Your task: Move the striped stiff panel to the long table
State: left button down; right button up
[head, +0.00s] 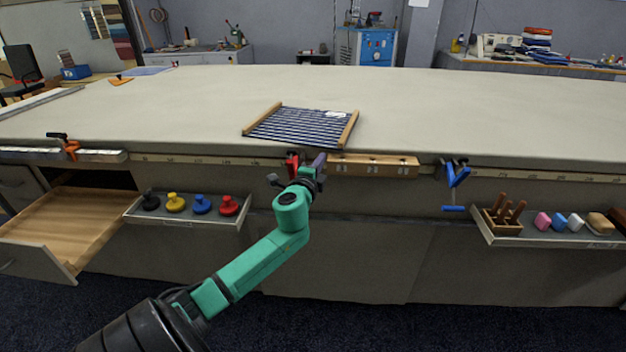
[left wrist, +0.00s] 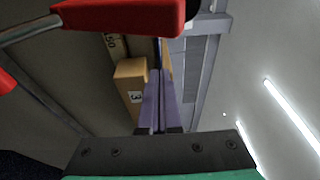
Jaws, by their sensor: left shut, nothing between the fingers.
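The striped stiff panel (head: 300,126) lies flat on the long table (head: 420,110), near its front edge. It has dark blue and white stripes, wooden bars along two sides and a small white label. My left gripper (head: 318,160) is at the table's front edge, just below and in front of the panel, and apart from it. In the left wrist view its purple fingers (left wrist: 154,100) are closed together with nothing between them. The panel does not show in the left wrist view. My right gripper is not in view.
A numbered wooden block (head: 374,166) is on the front edge beside my left gripper; a red clamp (head: 292,162) is on its other side. A blue clamp (head: 455,178) hangs further right. A drawer (head: 60,225) stands open at left. The tabletop around the panel is clear.

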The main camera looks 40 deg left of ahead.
pick_arm(q)
jog(key=v, duration=0.8)
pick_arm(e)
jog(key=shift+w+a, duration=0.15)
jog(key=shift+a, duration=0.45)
pick_arm(q)
jog(key=shift+a+f, duration=0.1)
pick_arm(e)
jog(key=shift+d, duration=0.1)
